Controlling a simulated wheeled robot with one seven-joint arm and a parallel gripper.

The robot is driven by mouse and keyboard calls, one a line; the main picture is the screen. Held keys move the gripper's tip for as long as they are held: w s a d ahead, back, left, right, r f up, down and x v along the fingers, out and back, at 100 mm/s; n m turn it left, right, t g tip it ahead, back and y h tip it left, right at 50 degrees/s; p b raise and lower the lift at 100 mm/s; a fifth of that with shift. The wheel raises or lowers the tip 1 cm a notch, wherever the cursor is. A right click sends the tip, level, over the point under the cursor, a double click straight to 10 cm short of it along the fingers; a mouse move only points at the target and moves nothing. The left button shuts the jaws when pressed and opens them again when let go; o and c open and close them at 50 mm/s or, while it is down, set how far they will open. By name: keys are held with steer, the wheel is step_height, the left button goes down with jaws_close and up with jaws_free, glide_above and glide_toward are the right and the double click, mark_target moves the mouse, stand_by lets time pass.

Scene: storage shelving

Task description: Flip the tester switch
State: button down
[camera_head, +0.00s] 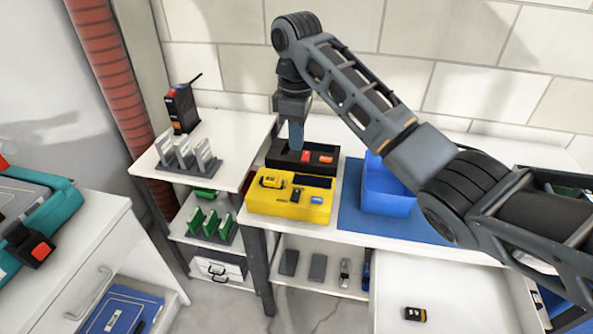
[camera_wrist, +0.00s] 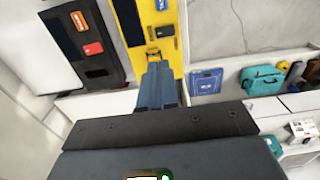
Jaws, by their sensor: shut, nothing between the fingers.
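A yellow tester box (camera_head: 282,206) lies on the white worktop, with small dark parts and a blue patch on its top. In the wrist view the yellow box (camera_wrist: 130,20) carries a small black switch-like part (camera_wrist: 153,55) near its edge. My gripper (camera_head: 296,148) is shut and empty, pointing down over the boxes. In the wrist view its blue-grey fingertips (camera_wrist: 158,68) appear just beside that black part. I cannot tell whether they touch. The fingers hide part of the yellow box's edge.
A black box (camera_head: 272,157) with red and orange parts stands behind the yellow one. A blue bin (camera_head: 388,190) stands on a blue mat (camera_head: 350,215) at right. Grey holders (camera_head: 190,160) and a black radio-like device (camera_head: 182,108) occupy the left shelf top.

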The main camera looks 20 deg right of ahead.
mark_target(296, 193)
step_height(296, 193, down, 14)
steer(key=shift+r, duration=0.1)
stand_by(0.4)
steer(key=shift+f, duration=0.2)
steer(key=shift+s+a+r+p, duration=0.1)
steer(key=shift+s+p, duration=0.05)
steer(key=shift+p, duration=0.15)
steer(key=shift+s+a+r+p, duration=0.15)
steer(key=shift+s+a+p, duration=0.25)
steer(key=shift+p, duration=0.45)
